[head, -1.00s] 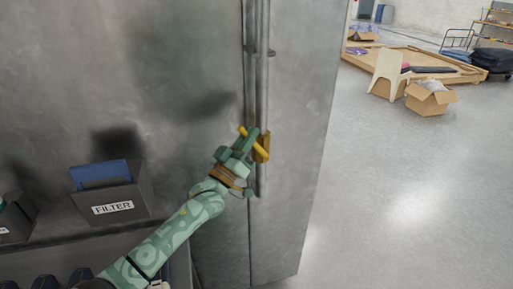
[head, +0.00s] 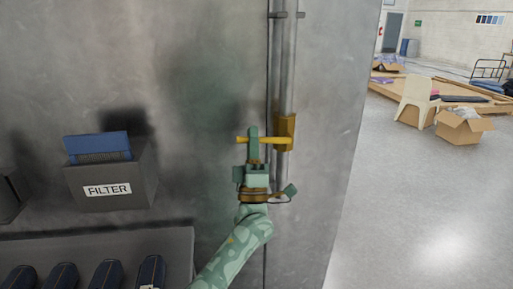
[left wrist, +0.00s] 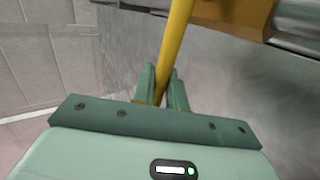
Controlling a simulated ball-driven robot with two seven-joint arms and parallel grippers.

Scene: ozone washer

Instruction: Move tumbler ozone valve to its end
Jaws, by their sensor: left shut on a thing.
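The ozone valve (head: 285,130) is a yellow-brown block on a vertical metal pipe, with a yellow lever (head: 270,140) that lies about level and points left. My left gripper (head: 253,137) is at the lever's left part and is shut on it. In the left wrist view the yellow lever (left wrist: 175,45) runs down between the two green fingers (left wrist: 163,88), and part of the valve block (left wrist: 238,14) shows at the top. My right gripper is not in view.
A grey metal cabinet wall (head: 190,60) stands behind the pipe (head: 288,60). A grey FILTER box (head: 110,175) with a blue filter hangs at left, above several dark blue items (head: 105,273). Open floor (head: 420,210) lies right, with a chair (head: 416,102) and a cardboard box (head: 462,130).

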